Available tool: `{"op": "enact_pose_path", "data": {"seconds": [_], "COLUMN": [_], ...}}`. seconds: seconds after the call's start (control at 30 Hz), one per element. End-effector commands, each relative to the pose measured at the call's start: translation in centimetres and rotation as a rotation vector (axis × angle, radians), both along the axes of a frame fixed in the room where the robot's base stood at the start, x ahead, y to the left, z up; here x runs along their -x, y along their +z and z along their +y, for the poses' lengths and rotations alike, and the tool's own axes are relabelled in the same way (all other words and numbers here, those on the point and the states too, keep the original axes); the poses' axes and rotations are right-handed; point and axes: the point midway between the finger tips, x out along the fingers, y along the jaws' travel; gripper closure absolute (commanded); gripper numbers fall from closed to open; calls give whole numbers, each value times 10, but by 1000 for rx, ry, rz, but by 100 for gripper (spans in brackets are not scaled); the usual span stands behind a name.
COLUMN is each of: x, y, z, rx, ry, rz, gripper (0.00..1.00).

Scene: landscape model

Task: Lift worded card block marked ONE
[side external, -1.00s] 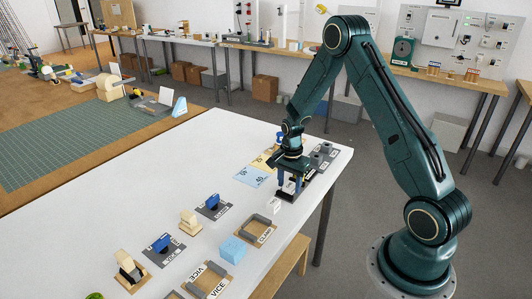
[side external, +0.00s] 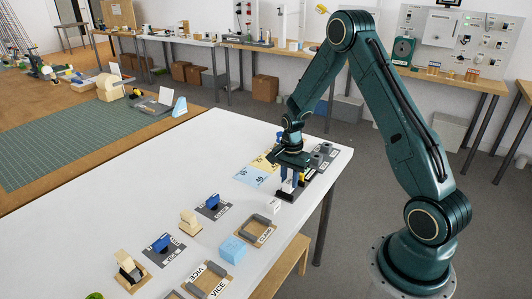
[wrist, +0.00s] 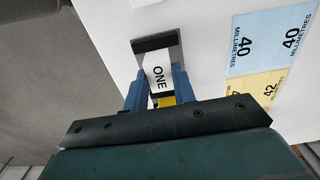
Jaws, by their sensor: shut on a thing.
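The white card block marked ONE (wrist: 159,76) sits between the blue fingers of my gripper (wrist: 157,92) in the wrist view. The fingers are shut on its two sides, and the word faces the camera. In the side external view my gripper (side external: 289,185) is low over the far right part of the white table. The fingers hide most of the block there. A dark piece with a grey face (wrist: 157,43) lies just beyond the card in the wrist view; I cannot tell whether it touches the card.
Blue 40 millimetres (side external: 255,176) and yellow 42 (wrist: 270,84) sheets lie beside the gripper. A small white block (side external: 275,205) stands close in front. Grey pieces (side external: 322,155) stand behind, near the table's right edge. A light blue block (side external: 233,248) is nearer the camera.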

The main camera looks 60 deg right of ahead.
Motion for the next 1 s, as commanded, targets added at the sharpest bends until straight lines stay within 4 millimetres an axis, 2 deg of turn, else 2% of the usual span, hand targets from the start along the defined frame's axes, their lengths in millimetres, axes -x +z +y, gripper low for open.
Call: {"op": "enact_pose_path", "data": {"seconds": [1.0], "x": [0], "y": [39], "z": [0], "rx": [0], "ry": [0], "rz": [0], "gripper": [87]}}
